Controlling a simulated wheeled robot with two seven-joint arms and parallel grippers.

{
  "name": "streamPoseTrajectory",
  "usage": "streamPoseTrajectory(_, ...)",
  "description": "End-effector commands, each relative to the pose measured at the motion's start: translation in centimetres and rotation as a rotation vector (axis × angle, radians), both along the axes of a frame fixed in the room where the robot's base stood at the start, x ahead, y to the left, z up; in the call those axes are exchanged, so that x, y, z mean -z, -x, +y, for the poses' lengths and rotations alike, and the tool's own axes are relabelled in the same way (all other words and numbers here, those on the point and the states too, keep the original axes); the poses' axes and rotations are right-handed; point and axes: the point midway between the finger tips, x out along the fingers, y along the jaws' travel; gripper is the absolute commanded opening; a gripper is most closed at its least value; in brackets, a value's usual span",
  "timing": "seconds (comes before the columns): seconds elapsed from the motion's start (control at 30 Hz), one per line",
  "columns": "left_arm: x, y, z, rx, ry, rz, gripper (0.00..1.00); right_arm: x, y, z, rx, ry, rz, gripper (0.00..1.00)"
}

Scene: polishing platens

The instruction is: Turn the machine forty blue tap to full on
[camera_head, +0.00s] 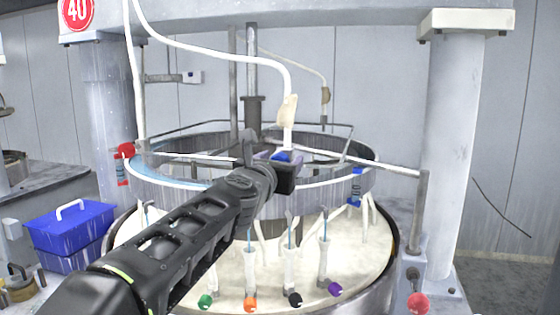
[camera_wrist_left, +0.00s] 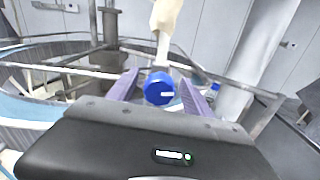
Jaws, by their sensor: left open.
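The red round sign with 40 (camera_head: 77,12) marks this machine. A blue tap (camera_head: 283,156) sits on the end of a white hose nozzle above the machine's upper ring. In the left wrist view the blue tap (camera_wrist_left: 159,89) faces me as a round knob with a short white mark pointing right. My left gripper (camera_head: 284,162) is open, its purple fingers (camera_wrist_left: 160,95) on either side of the knob. A gap shows on both sides, so no grip shows. My left arm hides part of the ring and platen. My right gripper is not in view.
The round ring (camera_head: 330,184) and its crossing rails surround the tap. Below are green (camera_head: 205,301), orange (camera_head: 250,304), black (camera_head: 295,299) and purple (camera_head: 335,288) knobs on the pale platen (camera_head: 370,260). A grey column (camera_head: 455,150) stands right; a blue box (camera_head: 68,230) left.

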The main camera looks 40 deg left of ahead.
Motion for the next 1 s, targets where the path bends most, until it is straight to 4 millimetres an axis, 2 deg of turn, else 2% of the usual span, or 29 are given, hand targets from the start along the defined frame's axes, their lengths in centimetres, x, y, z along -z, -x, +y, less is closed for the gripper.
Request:
streamPoseTrajectory(0.23,-0.02,-0.02,0.01,0.000,-0.001,-0.001,0.57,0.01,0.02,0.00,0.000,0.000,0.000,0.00)
streamPoseTrajectory(0.9,-0.01,-0.01,-0.02,0.000,-0.001,0.000,0.02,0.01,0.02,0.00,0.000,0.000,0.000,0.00)
streamPoseTrajectory(1.0,0.00,-0.01,-0.03,0.000,-0.001,0.000,0.00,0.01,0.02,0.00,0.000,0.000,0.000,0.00)
